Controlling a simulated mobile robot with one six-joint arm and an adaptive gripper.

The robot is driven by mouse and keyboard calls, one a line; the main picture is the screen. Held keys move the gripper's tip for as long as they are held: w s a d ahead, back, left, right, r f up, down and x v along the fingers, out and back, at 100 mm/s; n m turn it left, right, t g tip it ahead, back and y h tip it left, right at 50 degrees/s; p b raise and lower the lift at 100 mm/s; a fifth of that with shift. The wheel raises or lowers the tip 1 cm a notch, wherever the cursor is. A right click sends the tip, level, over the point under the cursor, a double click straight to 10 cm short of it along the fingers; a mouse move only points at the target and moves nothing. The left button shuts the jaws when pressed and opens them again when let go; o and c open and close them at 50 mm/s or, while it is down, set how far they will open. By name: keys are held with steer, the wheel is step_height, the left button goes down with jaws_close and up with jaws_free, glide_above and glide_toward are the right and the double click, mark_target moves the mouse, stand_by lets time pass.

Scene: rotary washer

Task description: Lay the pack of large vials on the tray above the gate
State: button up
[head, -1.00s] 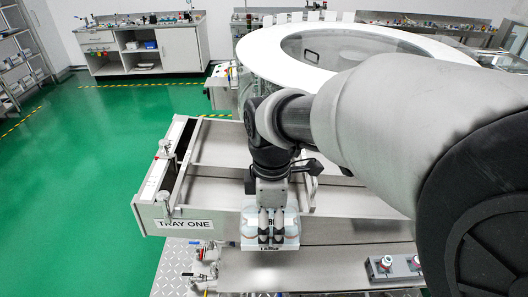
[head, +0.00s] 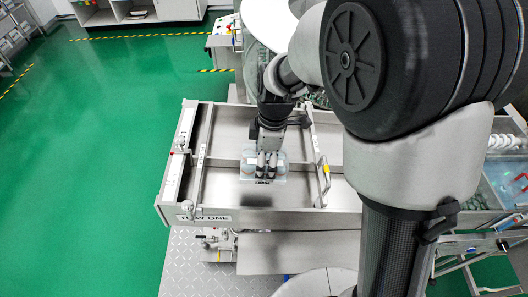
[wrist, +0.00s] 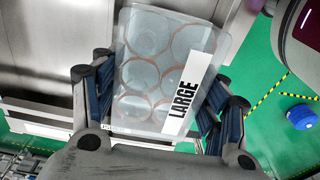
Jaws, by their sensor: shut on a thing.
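My gripper (head: 266,166) is shut on the pack of large vials (head: 248,174), a clear pack with round vials inside. In the wrist view the pack (wrist: 152,72) sits between the blue finger pads, slightly tilted, with a white "LARGE" label. The metal tray (head: 222,190), marked "TRAY ONE", lies below, and the pack hangs over its front left compartment with a shadow on the floor under it. The gate (head: 324,178), a crossbar with a yellow handle, stands to the right of the pack. Part of the tray is hidden behind my arm.
A divider (head: 228,163) runs lengthwise through the tray, and a second crossbar (head: 201,150) with clamps stands at its left end. The large white ring of the washer (head: 268,24) is behind. A bin of coloured items (head: 508,182) is at the right.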

steer(key=shift+s+f+b, duration=0.15)
steer(key=shift+f+b, duration=0.25)
steer(key=shift+f, duration=0.25)
steer(key=f+b, duration=0.4)
steer(key=f, duration=0.1)
steer(key=a+f+b, duration=0.1)
steer(key=f+b, duration=0.1)
steer(key=f, duration=0.1)
steer(key=shift+f, duration=0.15)
steer(key=shift+a+f+b, duration=0.1)
steer(key=shift+f+b, duration=0.4)
steer(key=shift+b, duration=0.1)
steer(key=o, duration=1.3)
